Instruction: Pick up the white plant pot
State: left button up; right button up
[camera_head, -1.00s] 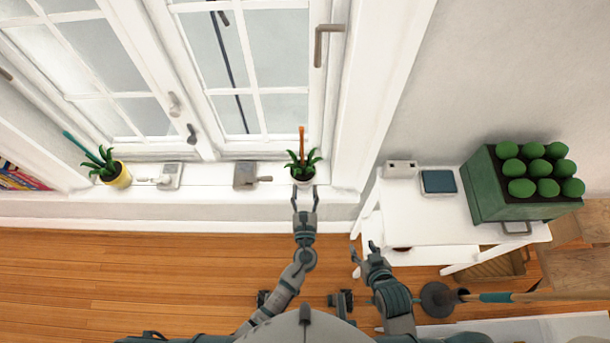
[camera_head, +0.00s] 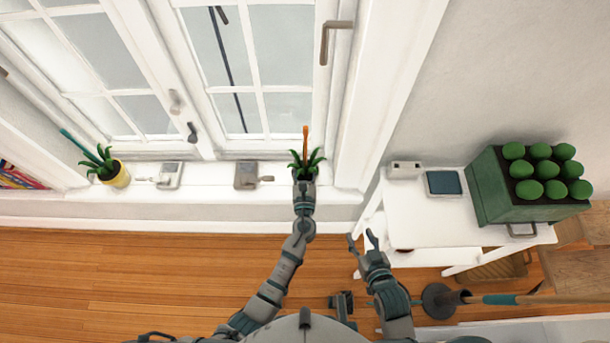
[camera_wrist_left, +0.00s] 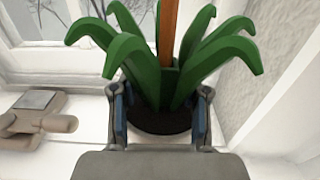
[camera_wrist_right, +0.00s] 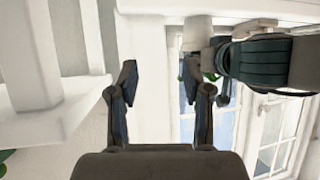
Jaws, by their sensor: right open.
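The white plant pot (camera_wrist_left: 160,124) with a green spiky plant (camera_wrist_left: 190,60) and an orange stick stands on the white windowsill. In the head view its plant (camera_head: 307,160) shows, but the pot is mostly behind my left gripper. My left gripper (camera_head: 304,183) is at the pot, with one finger on each side of it. In the left wrist view its fingers (camera_wrist_left: 160,108) flank the dark soil; whether they press on the pot cannot be told. My right gripper (camera_head: 362,241) is open and empty in front of the white table; its spread fingers (camera_wrist_right: 160,85) show in the right wrist view.
The windowsill (camera_head: 215,185) also carries a yellow pot (camera_head: 117,176) with a plant and two small grey devices. The white table (camera_head: 430,213) at the right holds a green planter (camera_head: 485,190) and a dark tablet (camera_head: 443,183). A window frame stands behind the pot.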

pick_arm(q)
grip_shut()
jog(key=shift+d, duration=0.4)
jog(key=shift+a+r, duration=0.1)
jog(key=shift+r, duration=0.05)
